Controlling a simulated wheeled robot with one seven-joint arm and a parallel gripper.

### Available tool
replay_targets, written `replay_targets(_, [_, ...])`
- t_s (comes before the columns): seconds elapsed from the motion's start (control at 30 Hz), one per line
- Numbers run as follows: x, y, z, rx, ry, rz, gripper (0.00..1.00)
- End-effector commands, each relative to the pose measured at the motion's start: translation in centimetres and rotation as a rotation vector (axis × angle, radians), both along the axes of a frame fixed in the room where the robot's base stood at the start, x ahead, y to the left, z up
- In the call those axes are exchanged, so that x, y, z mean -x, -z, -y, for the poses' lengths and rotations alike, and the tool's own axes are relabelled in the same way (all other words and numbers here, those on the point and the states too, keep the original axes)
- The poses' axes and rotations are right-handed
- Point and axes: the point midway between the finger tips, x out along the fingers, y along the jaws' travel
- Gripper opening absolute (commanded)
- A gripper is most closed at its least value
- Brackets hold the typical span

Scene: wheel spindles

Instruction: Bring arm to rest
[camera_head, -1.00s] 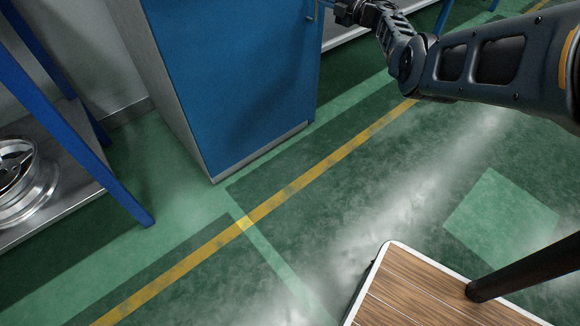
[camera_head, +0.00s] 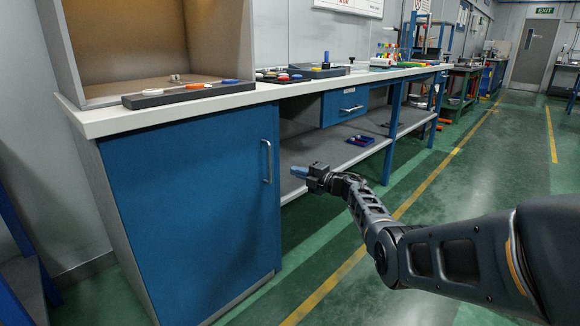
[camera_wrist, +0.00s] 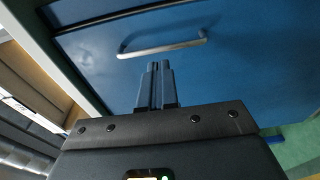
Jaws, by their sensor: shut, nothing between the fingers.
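My gripper (camera_head: 299,172) is at the end of my outstretched arm in the head view, out over the floor to the right of the blue cabinet door (camera_head: 200,205). In the wrist view my gripper (camera_wrist: 158,68) has its two fingers together with nothing between them. Just beyond the fingertips there, a metal bar handle (camera_wrist: 163,48) is on a blue panel (camera_wrist: 240,75). The fingers appear apart from the handle. In the head view a handle (camera_head: 267,161) is at the right side of the cabinet door.
A white worktop (camera_head: 105,119) over the cabinet carries a dark tray (camera_head: 185,93) of coloured pieces. A long bench with a blue drawer (camera_head: 344,105) and lower shelf (camera_head: 330,152) runs to the right. Green floor (camera_head: 490,165) on the right is open.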

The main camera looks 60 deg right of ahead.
Motion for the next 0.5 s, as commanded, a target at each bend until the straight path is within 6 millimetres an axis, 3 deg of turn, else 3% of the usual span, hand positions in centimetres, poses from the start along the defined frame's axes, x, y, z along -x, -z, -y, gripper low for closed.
replay_targets(0.23, [4.1, -0.2, -0.3, -0.001, 0.002, -0.001, 0.0])
replay_targets(0.5, [5.7, 0.0, -0.4, -0.001, 0.0, 0.0, 0.0])
